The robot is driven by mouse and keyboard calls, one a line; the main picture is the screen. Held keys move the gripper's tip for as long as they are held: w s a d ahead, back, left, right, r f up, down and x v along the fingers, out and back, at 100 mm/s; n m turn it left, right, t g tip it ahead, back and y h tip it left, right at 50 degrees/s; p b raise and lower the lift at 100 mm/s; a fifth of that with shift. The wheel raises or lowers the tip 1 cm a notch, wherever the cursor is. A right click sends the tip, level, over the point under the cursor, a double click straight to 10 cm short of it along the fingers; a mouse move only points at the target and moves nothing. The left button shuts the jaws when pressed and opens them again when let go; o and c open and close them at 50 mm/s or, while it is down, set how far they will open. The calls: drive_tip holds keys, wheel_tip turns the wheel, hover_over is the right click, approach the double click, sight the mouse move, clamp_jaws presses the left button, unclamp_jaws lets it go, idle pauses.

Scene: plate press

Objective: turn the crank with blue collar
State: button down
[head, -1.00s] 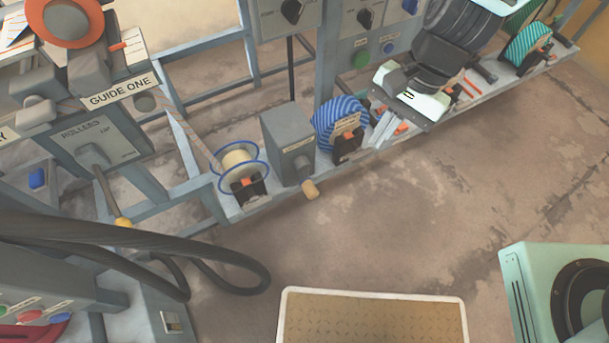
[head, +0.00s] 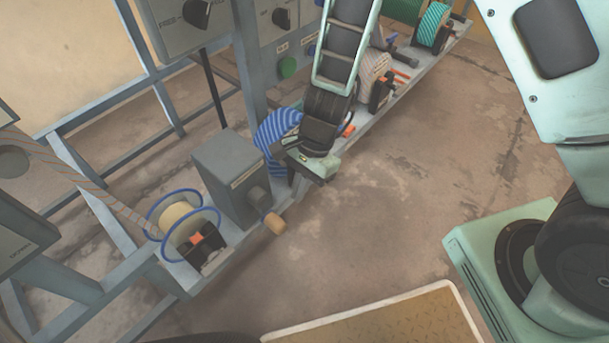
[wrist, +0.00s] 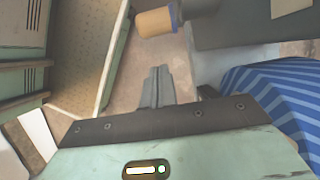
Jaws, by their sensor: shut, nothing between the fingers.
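The crank is on a grey box (head: 234,178) on the low rail. Its wooden handle (head: 274,223) points out over the floor. In the wrist view the wooden handle (wrist: 155,22) is at the top, with a thin bluish band at its base beside the dark crank arm (wrist: 197,8). My gripper (wrist: 157,76) is shut and empty. Its fingertips appear below the handle in that view, apart from it. In the head view my gripper's body is in front of the blue striped spool (head: 274,132), to the right of the box, and its fingertips cannot be made out.
A blue-rimmed spool (head: 182,226) with cord stands left of the box. A pale striped spool (head: 375,72) and a green spool (head: 432,25) stand farther right on the rail. A tan tray (head: 385,322) is at the bottom. Floor lies open before the rail.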

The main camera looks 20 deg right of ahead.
sight(269, 211)
drive_tip(key=shift+s+a+f+b, duration=0.2)
drive_tip(key=shift+s+a+f, duration=0.15)
drive_tip(key=shift+a, duration=0.2)
drive_tip(key=shift+s+a+f+b, duration=0.2)
drive_tip(key=shift+s+a+f, duration=0.1)
drive_tip(key=shift+s+a, duration=0.15)
drive_tip(key=shift+s+a+f+b, duration=0.2)
drive_tip(key=shift+s+a+f, duration=0.1)
drive_tip(key=shift+a, duration=0.3)
